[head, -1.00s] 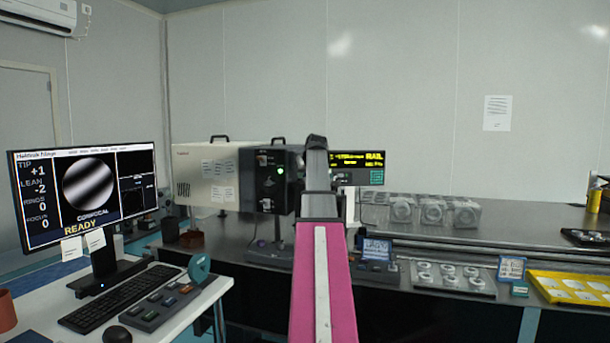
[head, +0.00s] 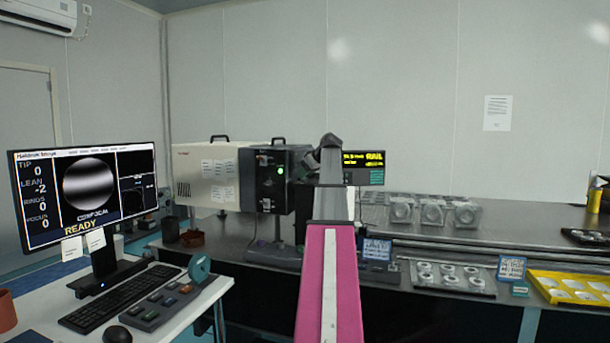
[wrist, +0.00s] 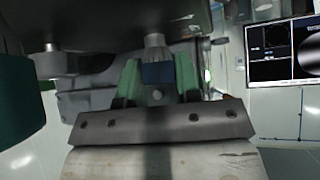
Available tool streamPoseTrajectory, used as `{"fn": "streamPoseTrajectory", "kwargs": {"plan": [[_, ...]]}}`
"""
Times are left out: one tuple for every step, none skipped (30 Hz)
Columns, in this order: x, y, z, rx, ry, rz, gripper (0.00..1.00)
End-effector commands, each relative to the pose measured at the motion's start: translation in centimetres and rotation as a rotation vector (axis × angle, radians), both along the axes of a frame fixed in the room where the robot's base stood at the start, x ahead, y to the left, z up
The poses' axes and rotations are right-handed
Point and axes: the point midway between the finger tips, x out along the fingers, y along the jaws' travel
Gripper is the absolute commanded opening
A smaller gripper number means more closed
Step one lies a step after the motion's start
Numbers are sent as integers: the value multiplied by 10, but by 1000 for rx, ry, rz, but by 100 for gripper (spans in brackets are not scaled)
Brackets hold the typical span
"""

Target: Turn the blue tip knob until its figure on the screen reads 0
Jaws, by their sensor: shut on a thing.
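The blue tip knob (wrist: 158,73) shows in the wrist view between the two green fingers of my gripper (wrist: 157,78), which is shut on it. The knob sits below a pale metal stem under a dark round body. In the head view my pink arm hides the gripper and the knob. The screen (head: 88,190) at the left reads TIP 0, LEAN -2, RINGS 0, FOCUS 0 and READY. Its round picture has nearly level dark and light bands. Part of a screen also shows at the right of the wrist view (wrist: 283,52).
A dark instrument box (head: 266,178) with a green light stands left of my arm, beside a cream housing (head: 205,165). A keyboard (head: 120,298) lies on the white desk. Clear cases (head: 432,211) and a yellow tray (head: 545,286) are at the right.

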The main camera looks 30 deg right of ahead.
Motion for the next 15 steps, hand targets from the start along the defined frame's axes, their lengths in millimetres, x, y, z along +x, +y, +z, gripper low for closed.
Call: {"fn": "streamPoseTrajectory", "kwargs": {"plan": [[0,-1,0,-1,2,16,8],[0,-1,0,0,1,25,8],[0,-1,0,0,1,35,8],[0,-1,0,0,1,42,8],[0,-1,0,0,1,48,8],[0,-1,0,0,1,54,8],[0,-1,0,-1,2,58,8],[0,-1,0,-1,2,61,8],[0,0,0,-2,2,64,8],[0,0,0,-2,2,66,8],[0,0,0,-2,2,66,8],[0,0,0,-2,2,67,8],[0,0,0,-2,2,67,8],[0,0,0,-2,2,67,8],[0,0,0,-2,2,67,8]]}}
